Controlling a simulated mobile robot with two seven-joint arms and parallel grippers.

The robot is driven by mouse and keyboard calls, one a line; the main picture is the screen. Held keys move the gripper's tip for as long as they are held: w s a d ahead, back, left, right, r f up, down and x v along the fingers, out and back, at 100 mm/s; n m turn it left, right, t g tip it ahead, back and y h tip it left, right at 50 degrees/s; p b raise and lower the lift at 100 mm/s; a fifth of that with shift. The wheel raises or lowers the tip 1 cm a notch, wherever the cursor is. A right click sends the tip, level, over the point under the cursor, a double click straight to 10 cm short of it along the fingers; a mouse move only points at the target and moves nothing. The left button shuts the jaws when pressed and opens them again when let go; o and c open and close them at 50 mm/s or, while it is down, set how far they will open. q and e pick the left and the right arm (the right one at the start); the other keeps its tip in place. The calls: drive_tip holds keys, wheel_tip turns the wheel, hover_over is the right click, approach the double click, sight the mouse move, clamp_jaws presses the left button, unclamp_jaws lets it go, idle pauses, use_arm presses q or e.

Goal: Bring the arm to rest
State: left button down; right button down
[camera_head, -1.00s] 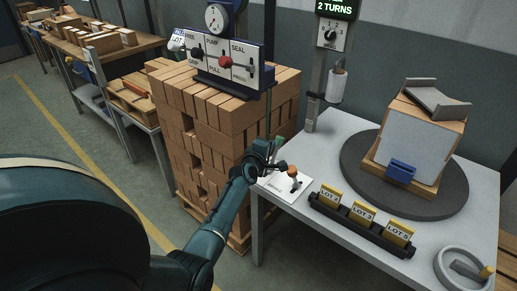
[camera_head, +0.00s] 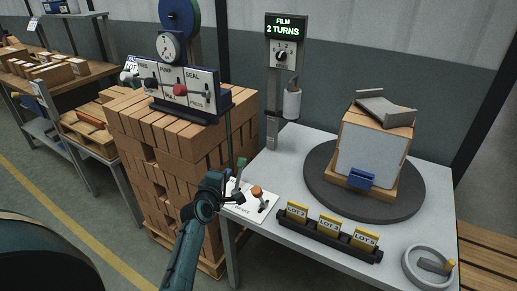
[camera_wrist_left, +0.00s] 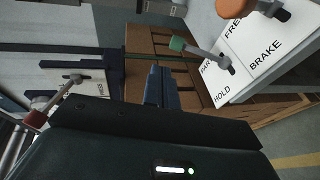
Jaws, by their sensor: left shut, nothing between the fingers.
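My left gripper (camera_head: 228,193) is at the front left corner of the grey table, beside the white brake plate (camera_head: 246,204). It is shut and empty; its dark fingers (camera_wrist_left: 160,87) show in the left wrist view, in front of the brick stack. The plate carries an orange-knobbed lever (camera_head: 257,191) and a green-knobbed lever (camera_head: 241,164). In the left wrist view the green knob (camera_wrist_left: 177,44) is close to the fingertips but looks apart from them, and the orange knob (camera_wrist_left: 233,7) is at the top edge. My right gripper is out of view.
A tall brick stack (camera_head: 184,167) with a control panel (camera_head: 184,90) stands left of the gripper. The table holds a dark turntable (camera_head: 405,200) with a wrapped load (camera_head: 368,150), a lot-card rack (camera_head: 315,241) and a grey ring (camera_head: 410,275). The film post (camera_head: 271,110) stands behind.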

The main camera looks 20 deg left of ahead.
use_arm(q)
drive_tip(key=s+d+f+m+g+h, duration=0.1)
drive_tip(key=s+d+f+m+h, duration=0.1)
drive_tip(key=s+d+m, duration=0.5)
drive_tip(key=s+d+f+m+g+h, duration=0.2)
drive_tip(key=s+d+f+m, duration=0.3)
drive_tip(key=s, duration=0.6)
drive_tip(key=s+d+f+m+g+h, duration=0.2)
drive_tip(key=s+d+f+m, duration=0.1)
drive_tip(key=s+d+m, duration=0.7)
drive_tip(key=shift+f, duration=0.4)
